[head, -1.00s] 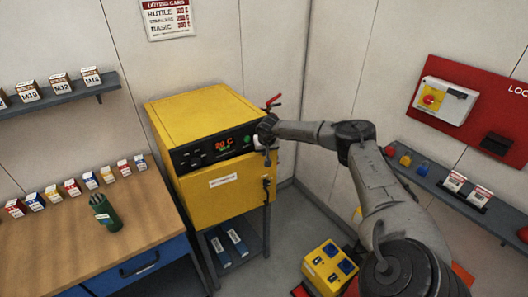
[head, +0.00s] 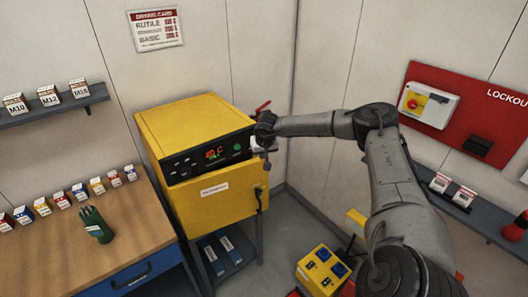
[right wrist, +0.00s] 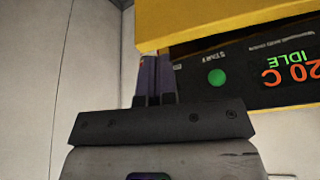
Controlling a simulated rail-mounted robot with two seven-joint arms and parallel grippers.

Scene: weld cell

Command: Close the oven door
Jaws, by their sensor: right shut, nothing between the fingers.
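The yellow oven (head: 195,118) stands in the corner on a dark stand. Its yellow door (head: 215,207), with a white label, is below the black control panel. The door looks close to the front, but I cannot tell whether it is fully shut. My right gripper (head: 266,145) is at the oven's right front side, near the panel's end. In the right wrist view, its fingers (right wrist: 155,68) are together and empty, their tips by the edge of a yellow oven part (right wrist: 225,22). Contact is unclear. My left gripper is not in view.
A wooden bench (head: 110,235) stands left of the oven, with small boxes and a green glove-like item (head: 96,224). A red lockout board (head: 465,120) and a shelf are on the right wall.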

